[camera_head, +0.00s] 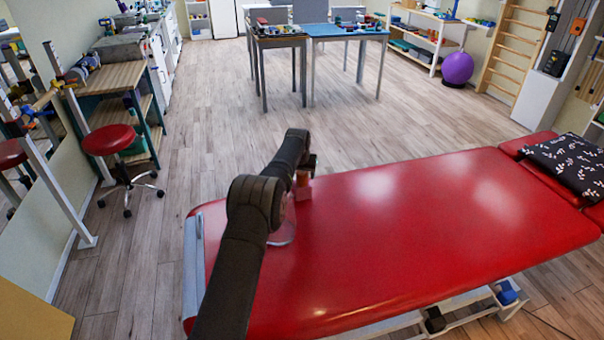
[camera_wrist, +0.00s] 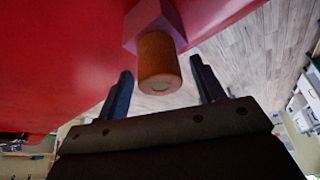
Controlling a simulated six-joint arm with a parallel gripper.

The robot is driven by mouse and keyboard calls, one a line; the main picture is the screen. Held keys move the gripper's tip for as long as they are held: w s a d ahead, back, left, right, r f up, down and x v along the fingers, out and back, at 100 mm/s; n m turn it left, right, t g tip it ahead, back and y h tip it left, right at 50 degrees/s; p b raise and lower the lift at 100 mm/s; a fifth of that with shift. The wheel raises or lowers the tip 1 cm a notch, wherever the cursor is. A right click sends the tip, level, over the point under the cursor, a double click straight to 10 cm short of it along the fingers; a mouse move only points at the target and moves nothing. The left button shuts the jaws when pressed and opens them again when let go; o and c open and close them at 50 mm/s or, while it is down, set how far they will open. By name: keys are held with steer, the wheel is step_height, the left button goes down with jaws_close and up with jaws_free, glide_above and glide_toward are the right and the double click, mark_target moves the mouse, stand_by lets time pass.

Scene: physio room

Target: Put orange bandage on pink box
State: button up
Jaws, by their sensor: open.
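The orange bandage (camera_head: 303,178) is a small upright roll. It rests on the pink box (camera_head: 303,193), a small block on the red treatment table. In the wrist view, the bandage (camera_wrist: 158,58) shows end-on against the pink box (camera_wrist: 148,16), with no visible gap between them. My gripper (camera_wrist: 161,67) is open. Its two dark fingers stand one on each side of the bandage, with visible space on both sides. In the head view my arm hides the fingers and part of the table near the box.
The red table (camera_head: 420,220) is mostly bare. A clear round dish-like thing (camera_head: 284,230) lies on it, partly behind my arm. A dark patterned pillow (camera_head: 568,162) lies at the far right. A red stool (camera_head: 110,140) stands on the floor at left.

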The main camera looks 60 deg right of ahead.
steer(key=v, duration=1.2)
steer(key=x, duration=1.2)
steer(key=shift+r, duration=0.15)
stand_by(0.4)
